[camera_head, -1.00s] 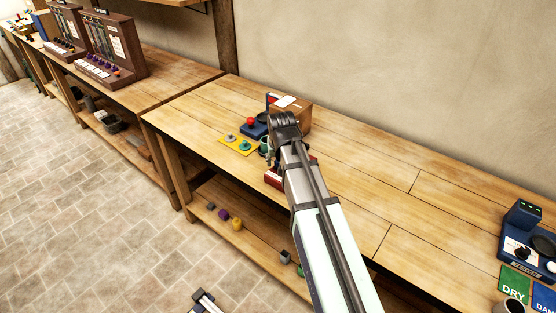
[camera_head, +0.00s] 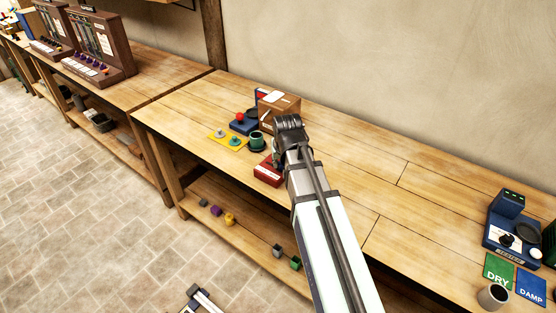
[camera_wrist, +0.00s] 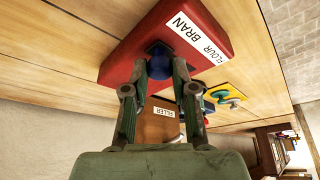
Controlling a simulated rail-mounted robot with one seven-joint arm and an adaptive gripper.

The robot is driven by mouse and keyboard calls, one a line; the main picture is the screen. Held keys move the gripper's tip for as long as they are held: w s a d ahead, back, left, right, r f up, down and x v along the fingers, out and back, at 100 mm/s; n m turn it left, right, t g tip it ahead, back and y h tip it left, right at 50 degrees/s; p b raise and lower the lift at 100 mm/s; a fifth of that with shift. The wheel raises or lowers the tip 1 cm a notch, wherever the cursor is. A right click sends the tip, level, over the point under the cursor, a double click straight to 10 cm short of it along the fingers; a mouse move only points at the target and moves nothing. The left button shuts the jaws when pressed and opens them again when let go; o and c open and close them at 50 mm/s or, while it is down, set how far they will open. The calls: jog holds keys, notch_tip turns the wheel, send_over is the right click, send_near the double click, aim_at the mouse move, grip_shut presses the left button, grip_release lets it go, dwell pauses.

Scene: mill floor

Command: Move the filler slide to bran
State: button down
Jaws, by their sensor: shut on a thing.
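The filler slide is a red box (camera_wrist: 128,62) with a white label reading FLOUR and BRAN (camera_wrist: 197,38). A dark blue knob (camera_wrist: 160,64) stands on its face. My gripper (camera_wrist: 158,78) is shut on the knob, one finger on each side, and the knob appears nearer the BRAN word than FLOUR. The slot under the knob is mostly hidden. In the head view the red box (camera_head: 268,172) sits at the bench's front edge. My gripper (camera_head: 280,158) is over its right part, with the fingertips mostly hidden by my arm.
A brown box (camera_head: 277,112) stands behind, and its FILLER label (camera_wrist: 164,112) shows in the wrist view. The bench right of my arm is clear up to a blue tester (camera_head: 508,226).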

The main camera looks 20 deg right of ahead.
jog(key=c, duration=1)
grip_release()
jog(key=shift+s+d+f, duration=0.1)
jog(key=shift+s+d, duration=0.1)
jog(key=shift+d, duration=0.05)
jog(key=shift+o, duration=0.2)
jog(key=shift+v, duration=0.75)
jog(key=v, duration=1)
jog(key=shift+r, duration=0.3)
jog(key=shift+a, duration=0.1)
